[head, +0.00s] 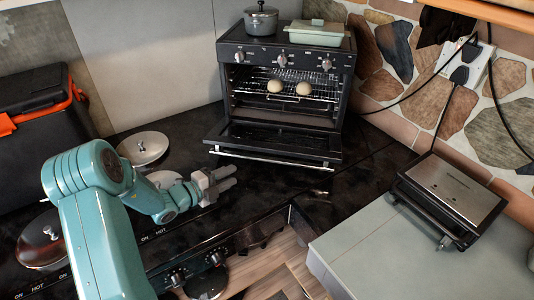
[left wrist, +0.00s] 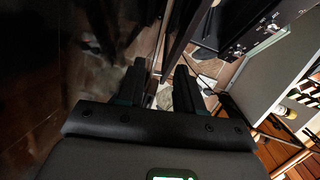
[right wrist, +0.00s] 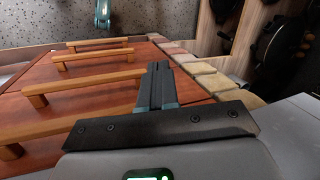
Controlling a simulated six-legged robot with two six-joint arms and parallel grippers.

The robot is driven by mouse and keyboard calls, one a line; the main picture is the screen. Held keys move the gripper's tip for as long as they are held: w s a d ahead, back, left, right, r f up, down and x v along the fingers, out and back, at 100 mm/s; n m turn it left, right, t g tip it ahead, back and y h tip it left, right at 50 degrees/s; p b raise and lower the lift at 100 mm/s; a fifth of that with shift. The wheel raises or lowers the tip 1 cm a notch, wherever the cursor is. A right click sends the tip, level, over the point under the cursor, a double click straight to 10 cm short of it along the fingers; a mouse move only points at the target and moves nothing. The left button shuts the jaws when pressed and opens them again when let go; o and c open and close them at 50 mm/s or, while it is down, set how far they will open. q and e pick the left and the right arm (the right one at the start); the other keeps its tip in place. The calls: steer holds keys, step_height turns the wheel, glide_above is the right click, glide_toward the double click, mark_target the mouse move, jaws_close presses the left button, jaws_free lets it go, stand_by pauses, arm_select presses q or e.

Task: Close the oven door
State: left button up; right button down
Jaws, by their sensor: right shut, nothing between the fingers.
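The black toaster oven (head: 290,75) stands on the dark counter in the head view. Its door (head: 275,140) hangs open, folded down toward the front, with a pale handle bar along its outer edge. Two round buns (head: 303,89) sit on the wire rack inside. My left gripper (head: 234,177) is just in front of and below the door's left end, apart from it as far as I can tell. Its two fingers (left wrist: 160,80) stand apart with nothing between them. My right gripper (right wrist: 160,66) is shut and empty, outside the head view, over a reddish-brown wooden surface.
A pot (head: 261,22) and a pale lidded dish (head: 315,36) stand on the oven. Pan lids (head: 143,148) lie on the stove at left. A metal grill press (head: 452,196) sits on the grey worktop at right. Dark counter lies bare around the door.

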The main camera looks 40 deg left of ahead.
mark_target(264, 161)
arm_select(q)
steer(key=shift+w+d, duration=0.1)
steer(key=shift+w, duration=0.1)
steer(key=shift+w+d, duration=0.15)
steer(key=shift+w, duration=0.1)
steer(key=b+x, duration=0.5)
steer(key=x, duration=1)
steer(key=shift+r, duration=0.1)
jaws_close()
